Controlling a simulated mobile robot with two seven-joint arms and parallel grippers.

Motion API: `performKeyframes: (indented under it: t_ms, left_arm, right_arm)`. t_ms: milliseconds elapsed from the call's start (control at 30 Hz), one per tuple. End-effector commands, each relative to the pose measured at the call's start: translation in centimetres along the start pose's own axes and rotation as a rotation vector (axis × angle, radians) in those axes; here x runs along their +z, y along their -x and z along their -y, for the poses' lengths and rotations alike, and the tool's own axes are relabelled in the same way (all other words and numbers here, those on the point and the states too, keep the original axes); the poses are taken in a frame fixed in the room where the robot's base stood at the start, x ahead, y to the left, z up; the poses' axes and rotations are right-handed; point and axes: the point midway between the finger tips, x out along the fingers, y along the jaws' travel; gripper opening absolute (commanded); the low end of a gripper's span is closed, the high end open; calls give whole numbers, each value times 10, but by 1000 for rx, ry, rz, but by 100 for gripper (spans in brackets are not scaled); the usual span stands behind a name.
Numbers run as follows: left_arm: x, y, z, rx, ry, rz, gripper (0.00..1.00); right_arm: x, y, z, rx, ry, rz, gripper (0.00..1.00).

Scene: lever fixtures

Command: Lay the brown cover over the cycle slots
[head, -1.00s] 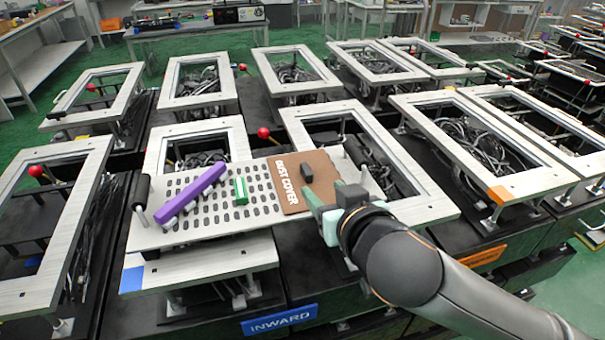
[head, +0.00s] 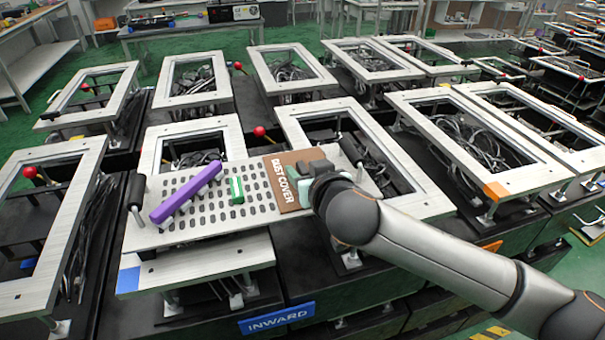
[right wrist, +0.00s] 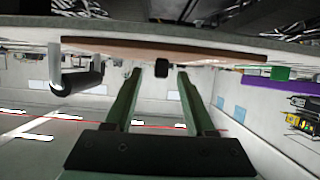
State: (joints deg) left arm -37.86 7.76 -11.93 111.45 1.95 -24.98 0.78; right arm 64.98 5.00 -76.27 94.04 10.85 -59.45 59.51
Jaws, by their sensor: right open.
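The brown cover (head: 283,190), marked "DUST COVER", lies flat at the right end of the pale slotted plate (head: 232,226). The rows of dark cycle slots (head: 206,206) lie uncovered to its left. My right gripper (head: 306,168) is over the right part of the cover and hides its black knob in the head view. In the right wrist view the fingers are open, with the black knob (right wrist: 161,68) between the fingertips and the cover's brown edge (right wrist: 220,52) behind. Contact with the knob cannot be told. My left gripper is not in view.
A purple bar (head: 186,193) lies slantwise across the plate's left part, and a green block (head: 237,189) stands near its middle. Black handles stand at the plate's left end (head: 136,192) and right end (head: 350,149). Metal frames surround the plate.

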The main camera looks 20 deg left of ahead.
Motion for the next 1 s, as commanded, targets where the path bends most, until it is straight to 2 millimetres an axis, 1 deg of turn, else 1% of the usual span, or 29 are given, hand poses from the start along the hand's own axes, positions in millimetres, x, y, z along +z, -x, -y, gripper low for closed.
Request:
performKeyframes:
  t_ms: [100, 200, 500, 900, 1000]
  left_arm:
    - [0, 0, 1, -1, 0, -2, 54]
    - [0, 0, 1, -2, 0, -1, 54]
    - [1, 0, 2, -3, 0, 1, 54]
    - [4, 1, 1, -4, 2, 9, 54]
    - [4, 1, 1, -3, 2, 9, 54]
  right_arm:
    - [0, -14, 1, 0, 1, 0, 55]
    - [0, -20, 0, 0, 1, 0, 55]
    - [0, -23, 1, -2, 0, -1, 55]
    - [0, -23, 0, -1, 0, 0, 10]
    - [0, -23, 0, -1, 0, 0, 0]
